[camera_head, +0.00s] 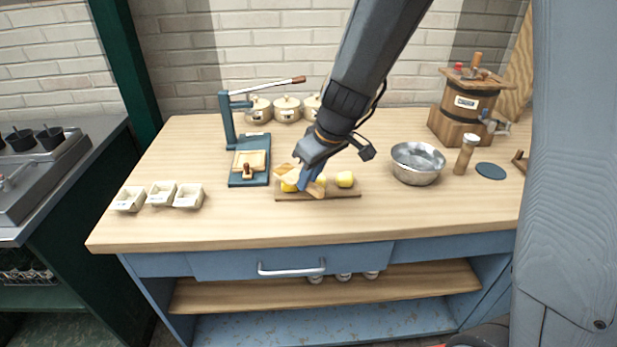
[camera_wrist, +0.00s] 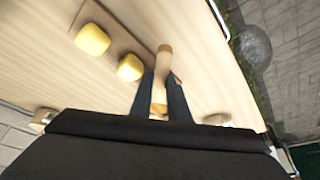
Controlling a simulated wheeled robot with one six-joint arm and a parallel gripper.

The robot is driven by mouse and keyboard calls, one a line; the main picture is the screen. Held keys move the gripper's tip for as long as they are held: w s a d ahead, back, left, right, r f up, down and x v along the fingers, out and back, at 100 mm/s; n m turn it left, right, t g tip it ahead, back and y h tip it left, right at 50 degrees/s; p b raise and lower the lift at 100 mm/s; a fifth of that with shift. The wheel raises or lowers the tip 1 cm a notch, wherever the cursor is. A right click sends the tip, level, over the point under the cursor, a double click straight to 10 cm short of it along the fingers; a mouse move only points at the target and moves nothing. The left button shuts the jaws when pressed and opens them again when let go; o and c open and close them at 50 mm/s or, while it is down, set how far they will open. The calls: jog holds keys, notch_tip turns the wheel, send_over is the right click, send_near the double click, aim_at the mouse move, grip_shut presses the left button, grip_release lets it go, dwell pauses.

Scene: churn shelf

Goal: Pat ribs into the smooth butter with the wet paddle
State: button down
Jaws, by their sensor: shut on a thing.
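My gripper (camera_head: 310,178) is over a wooden board (camera_head: 351,192) on the worktop, shut on a wooden paddle (camera_head: 317,188). In the wrist view the paddle (camera_wrist: 164,60) stands between the two dark fingers of my gripper (camera_wrist: 162,84). A yellow butter pat (camera_head: 345,179) sits on the board just right of the gripper. Another yellow butter pat (camera_head: 290,184) is left of it, partly hidden by the gripper. The wrist view shows two pats, a nearer one (camera_wrist: 130,67) beside the fingers and a farther one (camera_wrist: 92,39). I cannot tell whether the paddle touches butter, or whether it is wet.
A metal bowl (camera_head: 418,163) with a shaker (camera_head: 466,155) stands right of the board. A blue lever press (camera_head: 248,176) stands left. Several lidded pots (camera_head: 287,108) and a wooden churn (camera_head: 467,110) are behind. Small white dishes (camera_head: 161,194) sit at left. The worktop front is clear.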

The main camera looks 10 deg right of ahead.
jog(key=shift+s+f+b, duration=0.1)
jog(key=shift+f+b, duration=0.35)
jog(key=shift+b, duration=0.2)
dwell(1.9)
jog(key=shift+r, duration=0.1)
jog(key=shift+r+p, duration=2.65)
jog(key=shift+r, duration=0.85)
jog(key=shift+f, duration=0.15)
notch_tip(320, 180, down, 5)
jog(key=b, duration=0.5)
jog(key=shift+f+b, duration=0.9)
jog(key=shift+b, duration=0.2)
